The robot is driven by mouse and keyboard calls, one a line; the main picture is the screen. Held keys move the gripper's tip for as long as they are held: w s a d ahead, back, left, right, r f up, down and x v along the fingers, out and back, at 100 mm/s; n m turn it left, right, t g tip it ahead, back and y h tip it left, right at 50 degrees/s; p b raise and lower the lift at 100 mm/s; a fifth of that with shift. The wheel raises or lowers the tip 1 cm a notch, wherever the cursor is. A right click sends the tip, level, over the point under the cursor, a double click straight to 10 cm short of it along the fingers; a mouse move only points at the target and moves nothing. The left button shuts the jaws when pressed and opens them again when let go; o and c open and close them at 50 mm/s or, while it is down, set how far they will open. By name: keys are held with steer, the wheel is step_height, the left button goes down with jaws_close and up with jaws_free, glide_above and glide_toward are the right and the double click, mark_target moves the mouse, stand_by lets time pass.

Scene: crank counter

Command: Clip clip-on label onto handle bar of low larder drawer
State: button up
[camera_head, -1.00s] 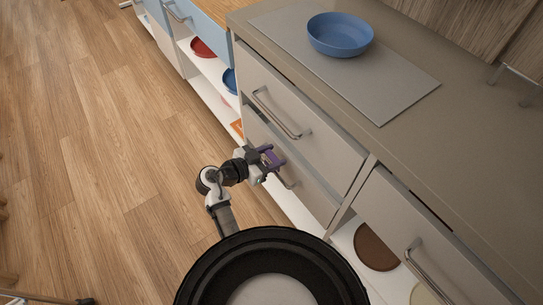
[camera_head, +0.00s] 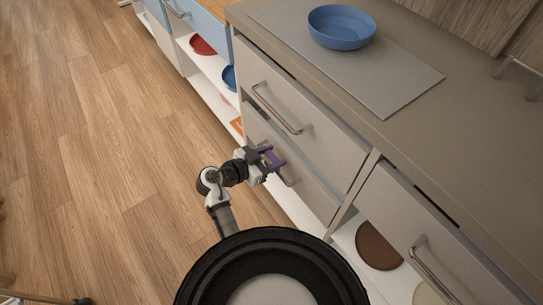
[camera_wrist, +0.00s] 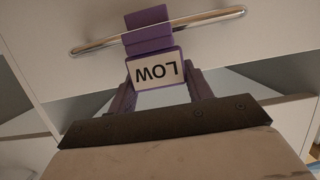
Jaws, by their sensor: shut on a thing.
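The clip-on label is purple with a white plate reading LOW, upside down in the wrist view (camera_wrist: 156,73). My gripper (camera_wrist: 160,88) is shut on it, with a purple finger on each side of the plate. The label's upper purple part overlaps the middle of the metal handle bar (camera_wrist: 205,23) of a pale drawer front. I cannot tell whether it is seated around the bar or only in front of it. In the head view my gripper (camera_head: 272,161) is at the lower drawer's handle (camera_head: 291,181), which it partly hides.
An upper drawer with its own handle (camera_head: 281,110) is directly above. A blue bowl (camera_head: 341,27) stands on a grey mat (camera_head: 400,85) on the counter. Open shelves beside the drawers hold a red dish (camera_head: 203,46) and a brown plate (camera_head: 377,246).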

steer(key=shift+c, duration=0.3)
steer(key=o, duration=1.1)
steer(key=p+v, duration=0.2)
steer(key=v, duration=1.1)
steer(key=shift+s+a+r, duration=0.1)
steer(key=shift+s+a, duration=0.15)
steer(key=shift+a, duration=0.1)
